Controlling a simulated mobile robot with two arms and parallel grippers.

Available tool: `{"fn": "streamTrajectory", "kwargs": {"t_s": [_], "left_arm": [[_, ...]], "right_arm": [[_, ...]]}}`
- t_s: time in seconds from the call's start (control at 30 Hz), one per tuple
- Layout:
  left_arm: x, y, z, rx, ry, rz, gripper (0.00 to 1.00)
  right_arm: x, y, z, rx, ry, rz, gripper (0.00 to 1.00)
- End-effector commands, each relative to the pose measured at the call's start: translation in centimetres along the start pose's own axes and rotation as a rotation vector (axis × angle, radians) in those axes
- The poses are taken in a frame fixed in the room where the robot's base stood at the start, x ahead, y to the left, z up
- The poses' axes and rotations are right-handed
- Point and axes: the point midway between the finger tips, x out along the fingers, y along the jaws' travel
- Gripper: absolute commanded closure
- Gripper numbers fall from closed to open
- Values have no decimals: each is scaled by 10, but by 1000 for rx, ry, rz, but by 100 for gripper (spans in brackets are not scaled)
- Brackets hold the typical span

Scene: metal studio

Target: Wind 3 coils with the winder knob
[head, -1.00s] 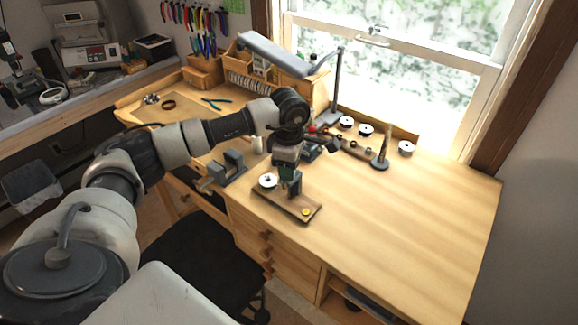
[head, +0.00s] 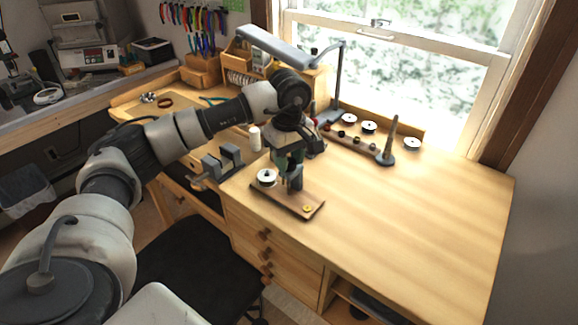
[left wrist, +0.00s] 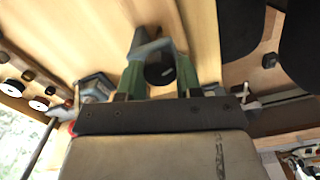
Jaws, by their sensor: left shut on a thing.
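The winder is a brown board (head: 300,209) on the bench near its front edge. It carries a white spool (head: 267,177) at its left end, a dark upright post (head: 295,183) and a small yellow disc (head: 307,208) at its right end. My left gripper (head: 288,165) is over the winder, beside the post. In the left wrist view, the green fingers of my left gripper (left wrist: 156,78) are shut around a dark round knob (left wrist: 160,73). In the head view the arm and fingers hide most of the knob. My right gripper is not in view.
A small grey vise (head: 224,163) stands left of the winder. Behind it are a white bottle (head: 255,138), a tapered mandrel (head: 390,140) and several spools (head: 369,127) near the window. A lamp (head: 285,52) overhangs the back. The bench's right half (head: 420,215) is clear.

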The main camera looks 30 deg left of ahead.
Motion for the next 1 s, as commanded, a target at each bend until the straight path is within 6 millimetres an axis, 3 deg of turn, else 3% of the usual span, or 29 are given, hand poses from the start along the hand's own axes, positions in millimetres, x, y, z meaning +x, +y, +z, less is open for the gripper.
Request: {"fn": "streamTrajectory", "kwargs": {"t_s": [0.4,1.0], "left_arm": [[2,0,-1,393,3,2,89],[0,0,0,921,3,3,89]], "right_arm": [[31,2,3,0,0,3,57],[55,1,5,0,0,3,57]]}}
